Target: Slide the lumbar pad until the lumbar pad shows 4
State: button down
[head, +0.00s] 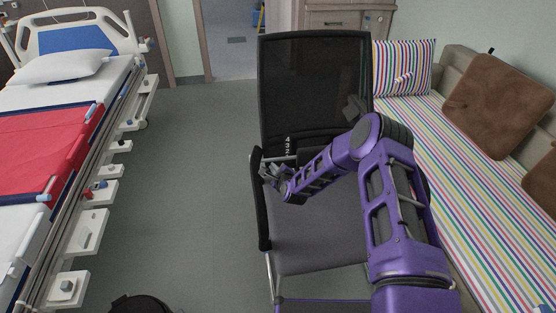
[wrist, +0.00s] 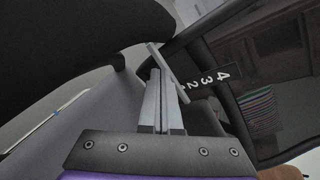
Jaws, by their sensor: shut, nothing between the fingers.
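The office chair's dark mesh backrest (head: 312,85) carries a white number scale (head: 287,145) reading 4, 3, 2 from the top. In the wrist view the scale (wrist: 208,79) shows 4, 3, 2, with the lowest mark partly hidden. The lumbar pad seems to be the dark band low on the backrest; its outline is unclear and my arm covers part of it. A slanted grey bar (wrist: 166,66) lies at my fingertips, beside the scale's low end. My gripper (head: 268,172) is shut and empty, by the chair's left armrest; its fingers show in the wrist view (wrist: 161,75).
The chair's armrest (head: 259,215) is close to my gripper. A striped sofa (head: 455,190) with cushions stands right of the chair. A hospital bed (head: 50,150) stands on the left. Open floor (head: 195,190) lies between bed and chair.

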notch_tip(320, 180, down, 7)
jog(key=s+m+t+h, duration=0.1)
jog(key=s+m+h, duration=0.1)
jog(key=m, duration=0.9)
jog(key=b+x, duration=0.3)
jog(key=x, duration=0.7)
jog(key=shift+w+d+f+b, duration=0.1)
jog(key=shift+d+f+b, duration=0.1)
jog(key=shift+b, duration=0.15)
jog(key=shift+r, duration=2.15)
jog(key=shift+r, duration=0.1)
notch_tip(320, 180, up, 9)
jog(key=shift+p, duration=1.25)
